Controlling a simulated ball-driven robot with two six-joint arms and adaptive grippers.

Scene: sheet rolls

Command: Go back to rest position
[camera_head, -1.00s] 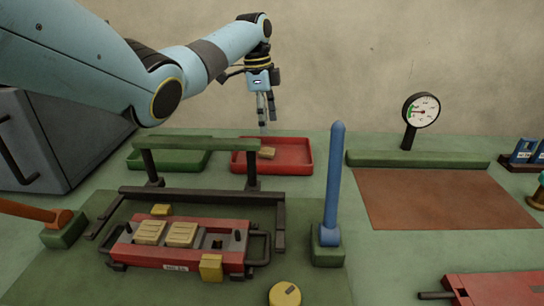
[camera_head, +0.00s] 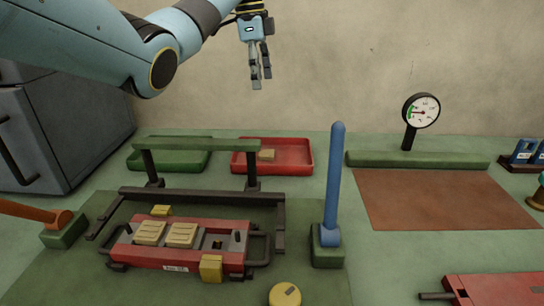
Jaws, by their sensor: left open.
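My left gripper (camera_head: 261,78) is open and empty. It hangs fingers down in the air at the top of the head view, well above the red tray (camera_head: 295,168) at the back of the table. A small tan block (camera_head: 267,155) lies in that tray, apart from the fingers. My left arm comes in from the upper left. My right gripper is not in view.
A red fixture (camera_head: 150,257) with two tan blocks (camera_head: 182,234) sits under a green-topped frame (camera_head: 197,143). A blue post (camera_head: 334,185) stands right of it. A dial gauge (camera_head: 421,110) stands behind a brown mat (camera_head: 440,200). A green tray (camera_head: 200,160) is behind. The air around the gripper is clear.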

